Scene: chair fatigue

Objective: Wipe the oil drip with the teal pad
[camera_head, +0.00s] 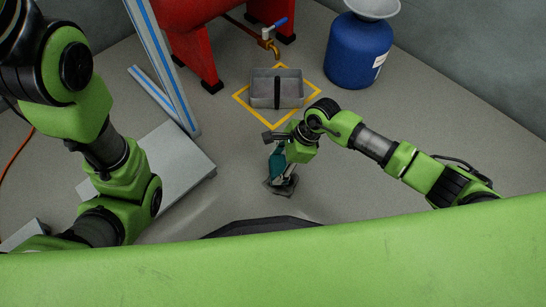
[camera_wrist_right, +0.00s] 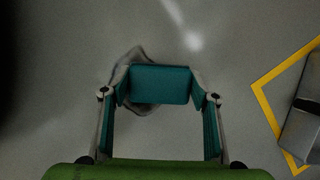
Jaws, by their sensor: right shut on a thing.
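The teal pad (camera_wrist_right: 160,84) is a block held between the fingertips of my right gripper (camera_wrist_right: 160,88). In the head view my right gripper (camera_head: 281,176) points down, close above the floor, and its fingers largely hide the pad. A dark, irregular patch (camera_wrist_right: 126,62), which looks like the oil drip, lies on the floor behind and around the pad. It also shows in the head view as a dark patch (camera_head: 280,188) under the gripper. The pad covers part of it; I cannot tell whether they touch. My left arm is at the left, its gripper out of view.
A grey metal tray (camera_head: 262,102) stands inside a yellow floor square (camera_head: 243,104), below a brass valve (camera_head: 267,42) on the red tank (camera_head: 190,14). A blue drum (camera_head: 352,52) with a funnel stands at the right. A grey plate (camera_head: 183,157) lies at the left.

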